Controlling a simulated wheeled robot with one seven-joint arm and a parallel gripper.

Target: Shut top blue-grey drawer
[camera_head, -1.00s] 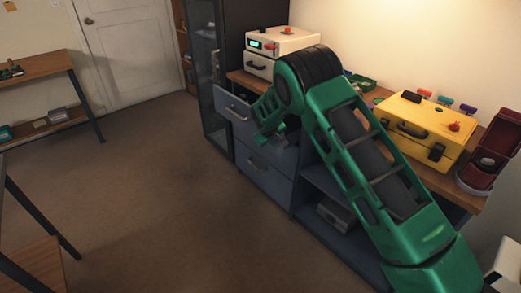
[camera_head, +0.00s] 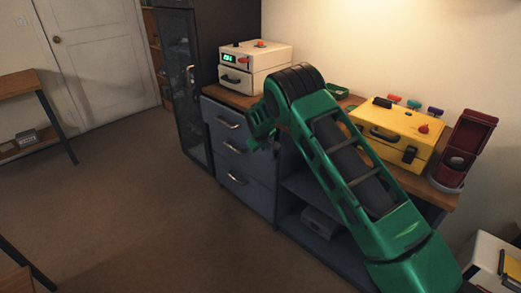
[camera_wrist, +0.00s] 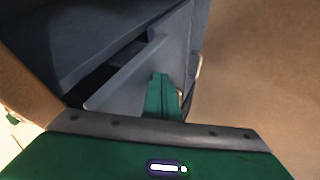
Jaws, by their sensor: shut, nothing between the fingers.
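The top blue-grey drawer (camera_head: 226,118) is in the cabinet's left column in the head view, with a silver bar handle. Its front looks nearly in line with the drawers below. In the wrist view, a blue-grey panel (camera_wrist: 128,75), which looks like a drawer front, stands a little off the cabinet with a dark gap behind it. My green gripper (camera_head: 267,138) is beside the drawer column in the head view. In the wrist view its shut, empty fingers (camera_wrist: 163,92) are at the panel; I cannot tell whether they touch it.
The middle drawer (camera_head: 232,150) and bottom drawer (camera_head: 238,184) look shut. On the worktop are a white instrument (camera_head: 255,65), a yellow case (camera_head: 397,135) and an open dark red case (camera_head: 465,145). A dark glass-door cabinet (camera_head: 176,80) stands left. The floor in front is clear.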

